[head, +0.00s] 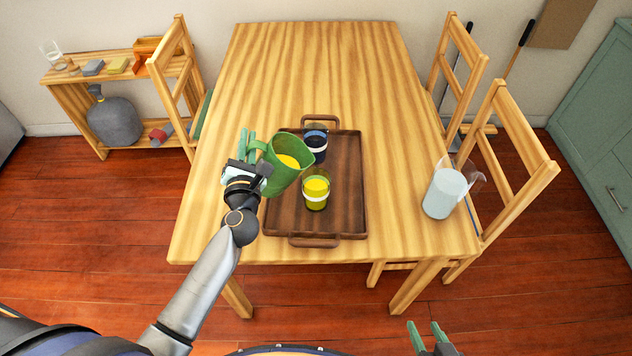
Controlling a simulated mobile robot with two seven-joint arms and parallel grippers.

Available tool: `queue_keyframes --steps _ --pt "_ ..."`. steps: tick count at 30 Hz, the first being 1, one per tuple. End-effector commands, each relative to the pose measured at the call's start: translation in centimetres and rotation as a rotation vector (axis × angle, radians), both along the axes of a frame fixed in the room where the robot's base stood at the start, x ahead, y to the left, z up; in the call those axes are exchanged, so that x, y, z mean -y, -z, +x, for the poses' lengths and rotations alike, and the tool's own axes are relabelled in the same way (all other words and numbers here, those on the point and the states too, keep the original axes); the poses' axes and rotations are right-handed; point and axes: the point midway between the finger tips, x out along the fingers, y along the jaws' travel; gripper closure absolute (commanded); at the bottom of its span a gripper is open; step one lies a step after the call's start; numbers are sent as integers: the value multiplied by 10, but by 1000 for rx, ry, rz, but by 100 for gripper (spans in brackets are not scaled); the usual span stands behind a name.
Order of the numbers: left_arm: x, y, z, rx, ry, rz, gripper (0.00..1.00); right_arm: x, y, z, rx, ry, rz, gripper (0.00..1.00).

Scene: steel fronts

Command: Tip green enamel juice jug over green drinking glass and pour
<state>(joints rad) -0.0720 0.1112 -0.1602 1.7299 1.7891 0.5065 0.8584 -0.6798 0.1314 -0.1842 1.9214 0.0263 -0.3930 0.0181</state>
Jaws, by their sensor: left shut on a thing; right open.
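The green enamel juice jug (281,178) is held over the left part of the wooden tray, with yellow juice showing inside. It leans a little, its spout toward the right. My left gripper (250,155) is shut on its handle side; the exact grip is partly hidden. The green drinking glass (316,190) stands upright on the tray, just right of and in front of the jug. It has a pale band and holds yellow liquid. No stream of juice is visible between jug and glass. My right gripper (428,332) is open and empty at the bottom edge, off the table.
A dark glass with a blue rim (317,146) stands behind the green glass on the tray (345,205). A clear pitcher of pale liquid (441,194) is near the table's right edge. Chairs flank the table (315,60), whose far half is clear. A shelf is at left.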

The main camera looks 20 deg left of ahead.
Motion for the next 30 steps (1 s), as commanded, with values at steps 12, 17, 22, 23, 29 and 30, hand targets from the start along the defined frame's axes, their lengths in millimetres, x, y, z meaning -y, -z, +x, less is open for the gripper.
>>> queue_keyframes --steps 12,17,22,23,29,30 --pt "-6 -20 -1 161 7 -471 100 1 4 -2 -9 0 -2 50" --pt "-6 -34 -1 161 7 -471 100 0 -9 -2 -8 0 -2 50" --pt "-6 -46 -1 160 7 -469 100 0 -20 -1 -7 0 -1 50" --pt "-5 -47 -1 160 7 -469 100 0 -20 -1 -6 0 -1 50" --pt "-5 -45 -1 159 6 -469 100 0 -19 -1 -6 0 -1 50" --pt "-5 -45 -1 159 6 -469 100 0 -19 -1 -6 0 -1 50"
